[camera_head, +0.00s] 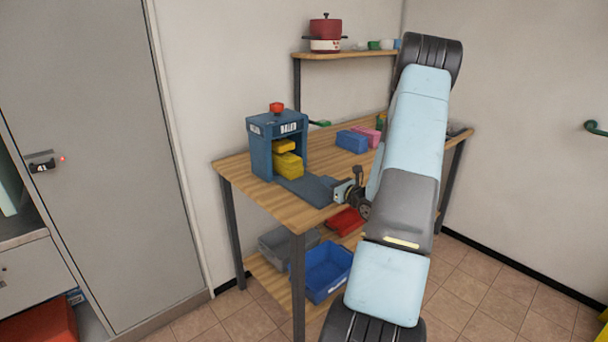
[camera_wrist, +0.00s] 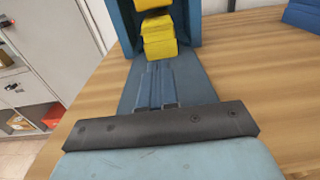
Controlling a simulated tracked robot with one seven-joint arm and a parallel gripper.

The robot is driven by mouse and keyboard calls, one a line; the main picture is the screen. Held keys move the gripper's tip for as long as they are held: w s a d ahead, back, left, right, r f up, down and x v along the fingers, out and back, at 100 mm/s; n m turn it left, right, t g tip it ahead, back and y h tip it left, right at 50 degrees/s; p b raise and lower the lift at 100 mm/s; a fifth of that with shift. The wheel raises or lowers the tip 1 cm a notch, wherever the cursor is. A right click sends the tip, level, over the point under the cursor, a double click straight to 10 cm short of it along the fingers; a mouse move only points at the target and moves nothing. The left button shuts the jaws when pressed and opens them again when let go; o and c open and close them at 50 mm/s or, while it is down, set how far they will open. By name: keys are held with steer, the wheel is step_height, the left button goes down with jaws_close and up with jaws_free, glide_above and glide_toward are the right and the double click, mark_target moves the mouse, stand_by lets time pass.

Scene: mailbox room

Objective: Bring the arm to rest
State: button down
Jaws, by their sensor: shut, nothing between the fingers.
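My gripper (camera_head: 344,191) is shut and empty, low over the right front part of the wooden workbench, at the right end of a blue press's base plate. My pale blue and dark grey arm (camera_head: 415,130) rises across the right of the head view, hiding part of the bench. In the wrist view, my gripper's dark crossbar (camera_wrist: 160,125) spans the foreground, with the base plate beyond it. I cannot tell whether the fingers touch the plate.
The blue press (camera_head: 262,145) holds yellow blocks (camera_head: 287,164) and has a red knob on top. Blue (camera_head: 352,141) and pink blocks lie farther back. Bins, including a blue one (camera_head: 322,272), sit on the lower shelf. A grey locker (camera_head: 85,150) stands left.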

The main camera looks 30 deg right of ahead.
steer(key=s+a+r+n+g+y, duration=0.1)
steer(key=a+r+n+g+y, duration=0.3)
steer(key=a, duration=0.5)
steer(key=s+a+r+n+g+y, duration=0.1)
steer(key=a+r+n+g+y, duration=0.1)
steer(key=a+r+n+y, duration=0.4)
steer(key=s+a+r+n+g+h, duration=0.1)
steer(key=s+a+r+n+g, duration=0.25)
steer(key=a, duration=0.35)
steer(key=s+a+r+n+g+h, duration=0.1)
steer(key=s+a+r+n+g, duration=0.3)
steer(key=a, duration=0.3)
steer(key=s+a+r+n+g+h, duration=0.2)
steer(key=s+a+n+h, duration=0.35)
steer(key=s+n, duration=0.5)
steer(key=s+d+r+n+t+h, duration=0.1)
steer(key=s+r+n+h, duration=0.1)
steer(key=s, duration=0.4)
steer(key=s+d+r+n+t+h, duration=0.2)
steer(key=s+r+n+h, duration=0.1)
steer(key=s, duration=0.3)
steer(key=shift+s+d+r+n+h, duration=0.25)
steer(key=shift+d+r+n+h, duration=0.1)
steer(key=shift+r+n, duration=0.2)
